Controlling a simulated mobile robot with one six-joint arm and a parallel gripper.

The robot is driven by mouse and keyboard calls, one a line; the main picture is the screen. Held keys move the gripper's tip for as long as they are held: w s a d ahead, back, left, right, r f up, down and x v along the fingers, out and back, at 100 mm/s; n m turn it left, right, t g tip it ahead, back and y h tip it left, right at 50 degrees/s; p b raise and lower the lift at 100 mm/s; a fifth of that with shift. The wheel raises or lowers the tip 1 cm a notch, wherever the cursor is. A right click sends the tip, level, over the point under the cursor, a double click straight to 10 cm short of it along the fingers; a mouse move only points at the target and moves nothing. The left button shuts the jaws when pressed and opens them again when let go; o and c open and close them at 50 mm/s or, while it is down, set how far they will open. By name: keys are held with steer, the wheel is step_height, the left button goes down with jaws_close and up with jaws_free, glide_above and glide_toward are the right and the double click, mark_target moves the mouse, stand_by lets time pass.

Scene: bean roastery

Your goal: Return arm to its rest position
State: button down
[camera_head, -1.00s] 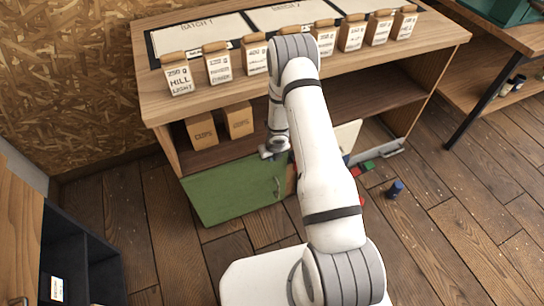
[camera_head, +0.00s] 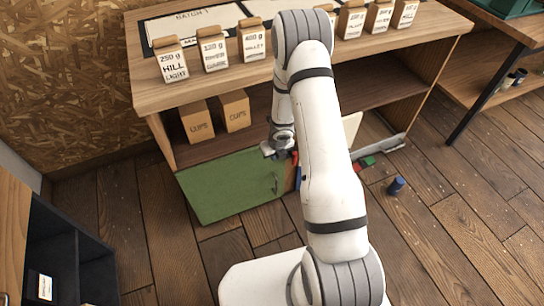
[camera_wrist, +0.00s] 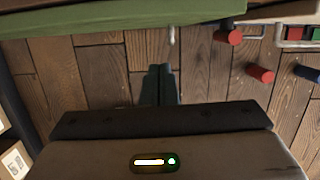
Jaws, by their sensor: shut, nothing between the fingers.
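My white arm reaches forward and down in front of the wooden shelf unit (camera_head: 160,95). My gripper (camera_head: 272,151) is near the upper edge of the unit's green door panel (camera_head: 228,187), partly hidden by my arm. In the wrist view, my gripper (camera_wrist: 159,84) has its dark fingers together with nothing between them, above the wooden floor. The green panel also crosses the top of the wrist view (camera_wrist: 110,17), apart from the fingertips.
Several labelled bags, such as one at the left (camera_head: 171,59), stand on the shelf top. Two brown boxes (camera_head: 235,109) sit inside. A dark cabinet (camera_head: 62,255) is at lower left. Red cylinders (camera_wrist: 260,74) lie beyond my gripper.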

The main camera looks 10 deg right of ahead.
steer(key=p+v, duration=0.3)
steer(key=v, duration=0.4)
steer(key=shift+s+r+p, duration=0.15)
steer(key=shift+r+p, duration=0.2)
steer(key=shift+r, duration=0.05)
steer(key=shift+r, duration=0.1)
steer(key=s+d+r+m+t+h+p, duration=0.1)
steer(key=s+d+r+m+h+p, duration=0.15)
steer(key=r+m, duration=0.95)
steer(key=s+d+r+m+h+p, duration=0.1)
steer(key=s+d+r+m+h, duration=0.15)
steer(key=r+m, duration=0.9)
steer(key=s+a+r+m+y+p, duration=0.1)
steer(key=s+a+r+m, duration=0.1)
steer(key=s+r+m, duration=0.3)
steer(key=s+a+r+m+y+p, duration=0.1)
steer(key=s+a+r+m+y, duration=0.1)
steer(key=s+r, duration=0.5)
steer(key=s+a+r+m+g+y+p, duration=0.1)
steer(key=s+a+r+m, duration=0.2)
steer(key=s+r+m, duration=0.3)
steer(key=shift+s+a+r+m, duration=0.3)
steer(key=shift+s+a+m, duration=0.05)
steer(key=shift+s+m, duration=0.5)
